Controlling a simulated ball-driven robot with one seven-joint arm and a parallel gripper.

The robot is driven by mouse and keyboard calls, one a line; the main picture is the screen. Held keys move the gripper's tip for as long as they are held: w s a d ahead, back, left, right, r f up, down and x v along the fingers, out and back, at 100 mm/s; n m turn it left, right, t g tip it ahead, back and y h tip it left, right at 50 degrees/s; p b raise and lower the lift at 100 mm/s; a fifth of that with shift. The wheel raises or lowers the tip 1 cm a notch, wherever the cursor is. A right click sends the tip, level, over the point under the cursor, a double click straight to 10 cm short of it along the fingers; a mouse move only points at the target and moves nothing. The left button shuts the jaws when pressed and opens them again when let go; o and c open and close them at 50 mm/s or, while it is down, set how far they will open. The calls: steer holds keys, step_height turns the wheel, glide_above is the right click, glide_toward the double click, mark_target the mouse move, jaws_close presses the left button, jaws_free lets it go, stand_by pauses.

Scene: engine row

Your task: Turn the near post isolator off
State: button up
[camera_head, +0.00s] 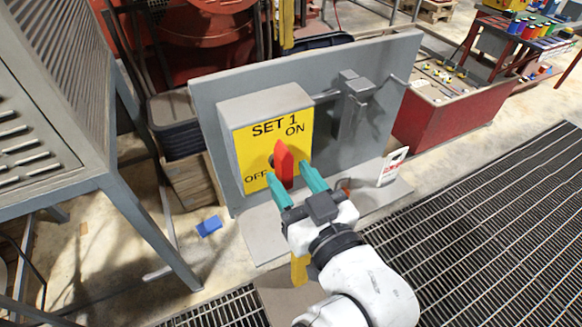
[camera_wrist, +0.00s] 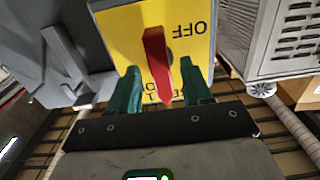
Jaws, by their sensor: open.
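The isolator is a grey box with a yellow face (camera_head: 247,150) marked SET 1, with ON at upper right and OFF at lower left. Its red handle (camera_head: 281,155) stands nearly upright, its upper end near the ON word. In the wrist view the face is upside down, with the red handle (camera_wrist: 157,55) running down toward the partly hidden ON lettering. My gripper (camera_head: 287,170) is open, its teal fingers on either side of the handle. In the wrist view my gripper (camera_wrist: 161,70) straddles the handle with gaps visible. Whether a fingertip touches it is unclear.
The box is on a grey upright panel (camera_head: 217,100) with a bracket (camera_head: 352,95) at its right. A white tag (camera_head: 393,166) stands on the base at right. A louvred grey cabinet (camera_head: 75,100) is close on the left. A blue block (camera_head: 209,226) lies on the floor.

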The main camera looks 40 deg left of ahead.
steer(key=shift+w+a, duration=0.25)
steer(key=shift+a, duration=0.45)
steer(key=shift+c, duration=0.4)
steer(key=shift+f, duration=0.1)
jaws_close()
